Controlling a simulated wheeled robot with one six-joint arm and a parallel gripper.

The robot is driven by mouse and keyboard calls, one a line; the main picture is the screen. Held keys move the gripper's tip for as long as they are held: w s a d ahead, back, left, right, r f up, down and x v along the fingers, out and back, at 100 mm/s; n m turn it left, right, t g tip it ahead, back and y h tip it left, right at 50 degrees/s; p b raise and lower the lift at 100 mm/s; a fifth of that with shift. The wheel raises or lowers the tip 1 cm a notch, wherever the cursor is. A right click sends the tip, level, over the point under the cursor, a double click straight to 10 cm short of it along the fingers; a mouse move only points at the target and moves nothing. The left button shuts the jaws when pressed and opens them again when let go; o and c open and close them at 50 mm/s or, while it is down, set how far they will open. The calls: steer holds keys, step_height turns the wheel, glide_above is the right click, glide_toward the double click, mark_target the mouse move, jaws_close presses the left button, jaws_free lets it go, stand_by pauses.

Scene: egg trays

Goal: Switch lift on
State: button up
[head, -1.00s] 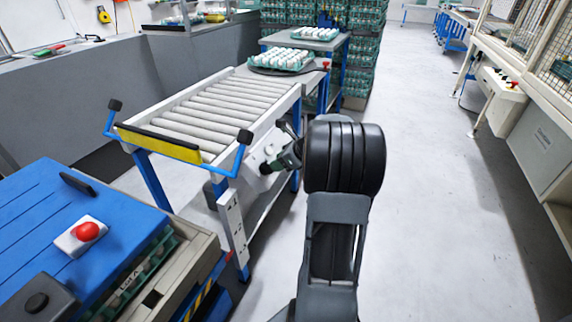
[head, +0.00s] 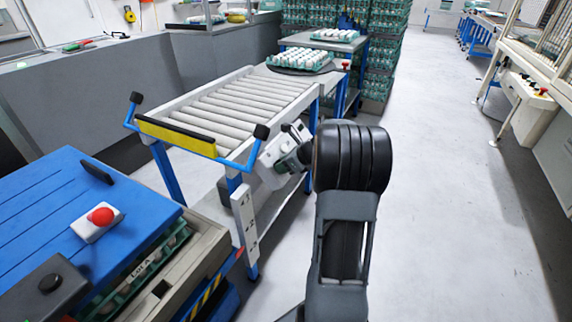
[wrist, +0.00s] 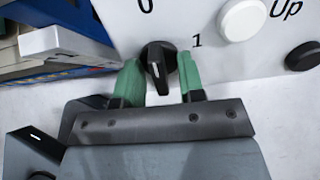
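The lift switch is a black rotary knob (wrist: 159,62) on a white panel (wrist: 105,25), with a "0" at its upper left and a "1" at its upper right. A short white line on the knob points down in the picture. My gripper (wrist: 163,74) has its two green fingers on either side of the knob, with a gap between them wider than the knob's grip. I cannot tell whether either finger touches it. In the head view, my gripper (head: 296,160) is at the white control box (head: 270,164) under the roller conveyor's near right corner. The knob is hidden there.
A white button (wrist: 242,18) marked "Up" and a black button (wrist: 303,56) sit right of the knob. The roller conveyor (head: 214,106) has a yellow front bar. A blue-topped unit (head: 60,205) with a red button stands at the lower left.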

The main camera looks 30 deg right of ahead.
steer(key=shift+w+a+f, duration=0.1)
steer(key=shift+a+f, duration=0.1)
steer(key=shift+a, duration=0.05)
steer(key=shift+c, duration=1.4)
